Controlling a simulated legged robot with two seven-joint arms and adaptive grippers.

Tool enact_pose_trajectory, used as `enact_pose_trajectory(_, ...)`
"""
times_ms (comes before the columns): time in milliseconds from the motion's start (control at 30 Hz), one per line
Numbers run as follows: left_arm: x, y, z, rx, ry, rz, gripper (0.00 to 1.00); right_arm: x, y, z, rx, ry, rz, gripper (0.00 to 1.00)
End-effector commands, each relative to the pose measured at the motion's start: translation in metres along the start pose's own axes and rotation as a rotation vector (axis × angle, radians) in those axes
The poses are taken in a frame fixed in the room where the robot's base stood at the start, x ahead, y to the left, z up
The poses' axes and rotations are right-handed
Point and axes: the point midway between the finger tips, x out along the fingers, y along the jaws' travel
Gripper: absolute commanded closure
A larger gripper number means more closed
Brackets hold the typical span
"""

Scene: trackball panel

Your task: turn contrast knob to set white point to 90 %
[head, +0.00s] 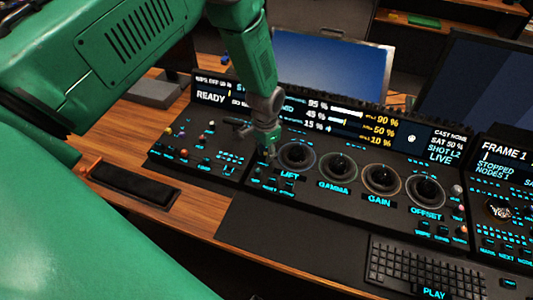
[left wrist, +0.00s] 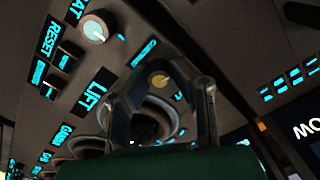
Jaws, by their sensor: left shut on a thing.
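My left gripper (head: 267,150) reaches down to the console panel (head: 240,205) at the upper left of the LIFT trackball (head: 296,157). In the left wrist view the gripper (left wrist: 165,92) is shut with a small knob (left wrist: 160,80) between its fingers. In the head view the gripper hides this knob. My right gripper is not in view.
GAMMA (head: 338,167), GAIN (head: 382,179) and OFFSET (head: 425,191) trackballs lie to the right. Another knob (left wrist: 95,28) and a RESET button stand near in the left wrist view. A keyboard (head: 425,270) lies at the front right. Monitors stand behind the panel.

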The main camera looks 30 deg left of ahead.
Motion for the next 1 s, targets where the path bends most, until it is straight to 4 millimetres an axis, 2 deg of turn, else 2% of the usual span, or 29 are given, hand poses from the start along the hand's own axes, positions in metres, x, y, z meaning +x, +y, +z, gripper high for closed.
enact_pose_trajectory(700,-0.0012,-0.0014,-0.0018,-0.678,0.006,-0.002,1.0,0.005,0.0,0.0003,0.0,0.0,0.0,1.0)
enact_pose_trajectory(1000,-0.0012,-0.0013,-0.0019,-0.918,0.007,-0.002,1.0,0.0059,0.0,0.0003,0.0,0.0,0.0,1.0)
